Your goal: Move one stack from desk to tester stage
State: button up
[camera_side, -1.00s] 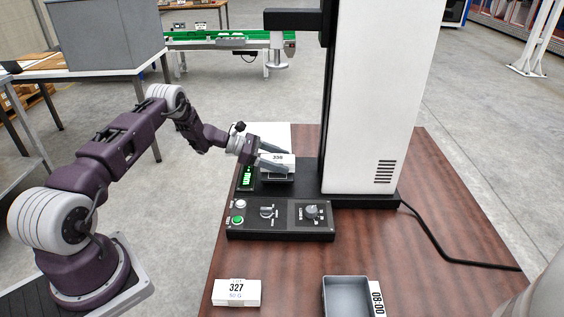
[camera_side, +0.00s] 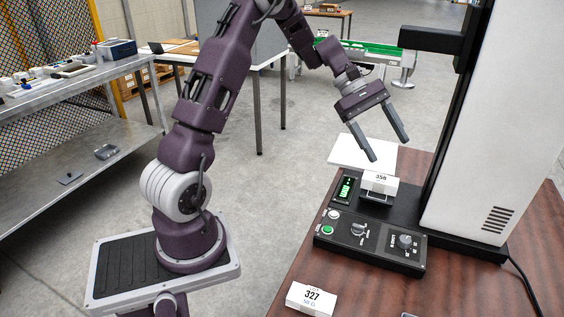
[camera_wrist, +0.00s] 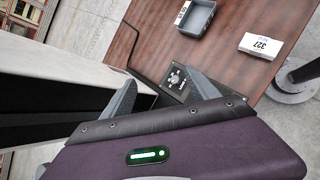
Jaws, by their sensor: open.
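A white stack (camera_side: 379,183) with a dark-printed number label sits on the tester's small stage (camera_side: 373,199), under the black head of the tall white tester (camera_side: 475,130). My gripper (camera_side: 389,150) is open and empty in the air above this stack, apart from it. A second white stack labelled 327 (camera_side: 311,299) lies on the brown desk near its front edge. The wrist view also shows the 327 stack (camera_wrist: 262,45) at the upper right, beyond my open fingers (camera_wrist: 163,80). The stage stack is not clearly visible in the wrist view.
A control panel (camera_side: 371,242) with knobs and a lit green button stands in front of the stage. A white sheet (camera_side: 352,148) lies behind it. A grey tray (camera_wrist: 197,18) is on the desk. A cable runs from the tester.

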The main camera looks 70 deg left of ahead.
jog(key=s+d+r+m+g+y, duration=0.1)
jog(key=s+d+r+m+y, duration=0.1)
jog(key=s+d+r+m, duration=0.3)
jog(key=s+d+r+m+y, duration=0.1)
jog(key=s+d+r+m, duration=0.2)
jog(key=s, duration=0.4)
jog(key=s+d+m+t+y, duration=0.1)
jog(key=s+m+t+y, duration=0.2)
jog(key=s, duration=1.4)
jog(key=m+y, duration=0.2)
jog(key=m, duration=0.3)
jog(key=shift+s+d+f, duration=0.2)
jog(key=shift+d+f, duration=0.15)
jog(key=shift+d, duration=0.05)
